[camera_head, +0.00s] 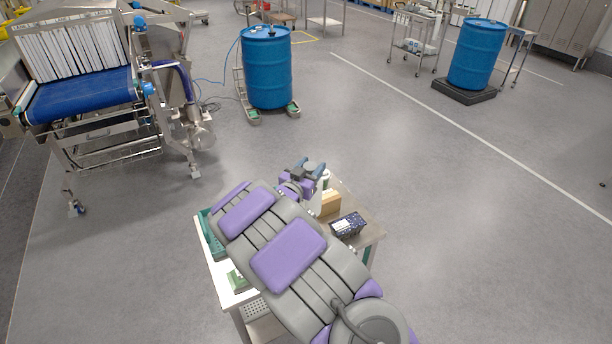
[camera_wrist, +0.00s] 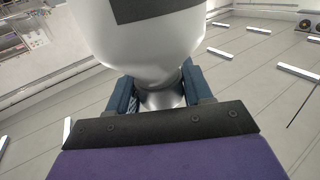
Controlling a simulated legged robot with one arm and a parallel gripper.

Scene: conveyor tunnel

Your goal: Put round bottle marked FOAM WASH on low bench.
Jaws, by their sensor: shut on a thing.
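A white round bottle (camera_wrist: 150,35) with a dark label band fills the upper middle of the wrist view. No wording can be read on it. My gripper (camera_wrist: 160,92) is shut on its narrow neck, with one blue-grey finger on each side. In the head view my gripper (camera_head: 308,168) is over the far end of a small table, and the bottle is mostly hidden or too small to make out.
The small table (camera_head: 215,269) under my arm carries a cardboard box (camera_head: 330,203), a dark blue device (camera_head: 347,225) and a green tray (camera_head: 213,238). A conveyor (camera_head: 80,95) stands left. Blue drums (camera_head: 267,70) (camera_head: 477,55) stand behind. Open floor lies between.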

